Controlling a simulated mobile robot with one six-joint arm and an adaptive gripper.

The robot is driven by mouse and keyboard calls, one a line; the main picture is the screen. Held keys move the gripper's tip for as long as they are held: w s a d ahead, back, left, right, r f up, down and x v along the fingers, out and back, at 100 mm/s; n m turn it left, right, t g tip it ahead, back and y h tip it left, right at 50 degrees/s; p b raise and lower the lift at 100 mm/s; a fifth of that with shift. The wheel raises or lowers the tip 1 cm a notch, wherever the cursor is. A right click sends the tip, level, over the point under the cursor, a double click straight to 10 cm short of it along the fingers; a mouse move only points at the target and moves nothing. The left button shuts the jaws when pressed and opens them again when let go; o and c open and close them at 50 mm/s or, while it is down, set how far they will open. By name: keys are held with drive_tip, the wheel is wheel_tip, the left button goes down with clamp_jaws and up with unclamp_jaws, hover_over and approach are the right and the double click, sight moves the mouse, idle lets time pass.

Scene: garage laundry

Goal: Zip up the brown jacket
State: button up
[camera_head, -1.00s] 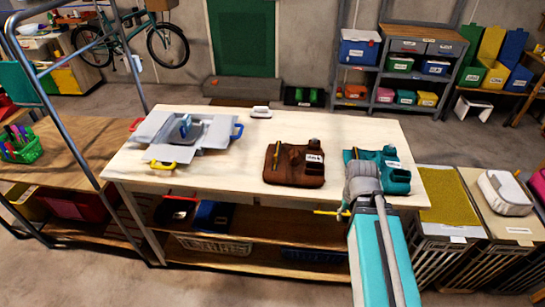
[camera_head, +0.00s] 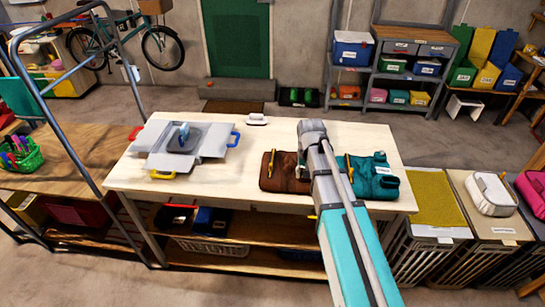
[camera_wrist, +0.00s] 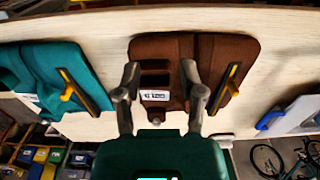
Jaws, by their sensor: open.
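The brown jacket (camera_head: 280,172) lies folded flat on the pale table, partly hidden behind my arm in the head view. In the wrist view the brown jacket (camera_wrist: 215,52) fills the middle, with a white label. A dark zip strip with a yellow pull (camera_wrist: 232,88) runs along its right part there. In the head view the strip (camera_head: 271,163) is near the jacket's left edge. My gripper (camera_wrist: 160,72) is open and empty, its fingers over the jacket around the label, to the left of the zip pull. I cannot tell whether they touch the cloth.
A teal jacket (camera_head: 372,184) with its own yellow-pull zip lies right of the brown one. A grey board with flaps and coloured handles (camera_head: 180,148) is at the table's left. A small white object (camera_head: 257,119) sits at the back edge. Bare tabletop (camera_head: 225,180) lies between.

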wheel_tip(320, 180, up, 6)
drive_tip(key=r+p, duration=0.1)
drive_tip(key=p, duration=0.4)
hover_over(271, 164)
drive_tip(key=shift+w+a+f, duration=0.1)
drive_tip(key=shift+w+f, duration=0.05)
drive_tip(key=shift+f, duration=0.1)
drive_tip(key=shift+f, duration=0.15)
wheel_tip(271, 164, down, 14)
drive_tip(key=b, duration=1.3)
drive_tip(key=shift+r+b, duration=0.25)
drive_tip(key=shift+b, duration=0.15)
clamp_jaws()
